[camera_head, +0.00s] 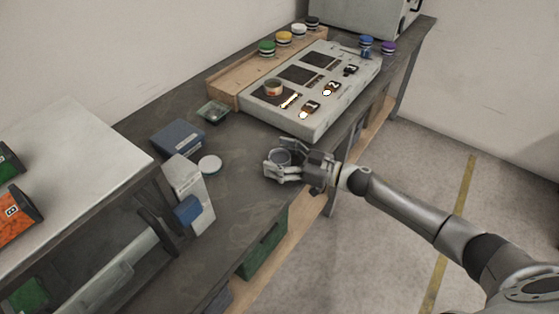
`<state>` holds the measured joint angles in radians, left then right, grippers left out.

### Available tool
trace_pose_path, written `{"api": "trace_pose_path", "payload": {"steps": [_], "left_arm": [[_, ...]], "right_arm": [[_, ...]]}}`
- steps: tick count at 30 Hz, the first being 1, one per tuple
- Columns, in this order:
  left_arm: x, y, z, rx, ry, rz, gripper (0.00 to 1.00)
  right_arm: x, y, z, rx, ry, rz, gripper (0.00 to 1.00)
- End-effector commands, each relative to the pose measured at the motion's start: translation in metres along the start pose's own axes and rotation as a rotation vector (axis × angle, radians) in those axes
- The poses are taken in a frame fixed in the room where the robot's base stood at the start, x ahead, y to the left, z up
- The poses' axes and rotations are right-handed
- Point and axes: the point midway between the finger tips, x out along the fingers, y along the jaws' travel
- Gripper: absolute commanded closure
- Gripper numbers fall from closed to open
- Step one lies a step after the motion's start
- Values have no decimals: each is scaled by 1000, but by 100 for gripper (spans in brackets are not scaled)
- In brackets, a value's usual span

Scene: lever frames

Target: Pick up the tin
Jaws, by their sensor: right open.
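My right gripper (275,164) is low over the front part of the dark bench, with its fingers open. A small round grey shape (280,156) shows between the fingers; I cannot tell whether it is a tin or part of the gripper. A small round tin (273,88) with an orange-brown band sits on the left dark pad of the grey lever panel (318,120), beyond the gripper and apart from it. My left gripper is not in view.
Several coloured round tins, one of them green (266,47), stand along the wooden ledge (222,86). A blue tin (366,43) and a purple one (388,48) stand at the panel's far right.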

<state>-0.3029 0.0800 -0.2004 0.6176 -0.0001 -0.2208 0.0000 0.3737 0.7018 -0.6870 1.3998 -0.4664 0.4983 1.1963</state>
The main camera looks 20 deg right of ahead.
Motion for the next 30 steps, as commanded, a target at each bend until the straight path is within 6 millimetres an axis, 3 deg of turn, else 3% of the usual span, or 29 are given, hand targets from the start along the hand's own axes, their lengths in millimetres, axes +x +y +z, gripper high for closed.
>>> {"api": "trace_pose_path", "payload": {"steps": [5,18,30], "left_arm": [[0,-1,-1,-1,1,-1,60],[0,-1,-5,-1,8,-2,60],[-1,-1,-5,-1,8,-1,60]], "right_arm": [[0,0,0,0,-1,1,23],[0,0,0,-1,0,0,75],[-1,1,-11,-4,1,0,75]]}}
